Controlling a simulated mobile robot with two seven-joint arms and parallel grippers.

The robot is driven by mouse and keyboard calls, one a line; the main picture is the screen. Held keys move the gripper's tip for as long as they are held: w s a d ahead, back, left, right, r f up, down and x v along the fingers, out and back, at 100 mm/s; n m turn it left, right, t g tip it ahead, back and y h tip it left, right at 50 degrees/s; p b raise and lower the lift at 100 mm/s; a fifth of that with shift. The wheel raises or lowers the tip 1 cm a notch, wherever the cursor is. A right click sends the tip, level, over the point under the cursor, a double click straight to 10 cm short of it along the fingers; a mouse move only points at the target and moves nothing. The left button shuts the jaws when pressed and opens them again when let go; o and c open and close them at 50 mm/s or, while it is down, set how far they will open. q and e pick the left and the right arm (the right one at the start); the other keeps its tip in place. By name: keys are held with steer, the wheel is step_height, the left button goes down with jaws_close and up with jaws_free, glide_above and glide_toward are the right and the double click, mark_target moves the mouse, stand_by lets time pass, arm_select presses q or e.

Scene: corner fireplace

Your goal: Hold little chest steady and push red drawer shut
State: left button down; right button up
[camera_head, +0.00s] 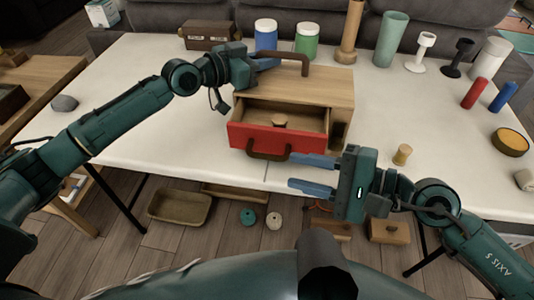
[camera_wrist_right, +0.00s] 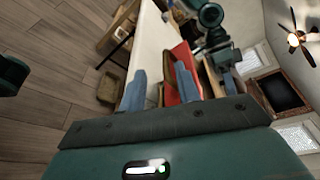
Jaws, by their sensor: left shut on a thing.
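The little wooden chest (camera_head: 310,87) stands on the white table with a brown handle (camera_head: 293,57) on top. My right gripper (camera_head: 291,171) is open and empty, just in front of the drawer's lower right. In the right wrist view, the red drawer front (camera_wrist_right: 181,62) shows beyond the open fingers (camera_wrist_right: 160,72); contact is unclear.
Jars, cups and a wooden box (camera_head: 205,35) line the table's back. A small wooden peg (camera_head: 402,154) stands right of the chest, near my right gripper. The table's left part is mostly clear.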

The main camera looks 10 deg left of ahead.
mark_target(267, 155)
steer(key=w+a+t, duration=0.1)
steer(key=a, duration=0.1)
steer(key=w+a+f+t, duration=0.1)
steer(key=a, duration=0.1)
steer(key=w+a+n+t, duration=0.1)
steer(key=a, duration=0.2)
steer(key=shift+w+f, duration=0.2)
stand_by(0.5)
jaws_close()
stand_by(0.4)
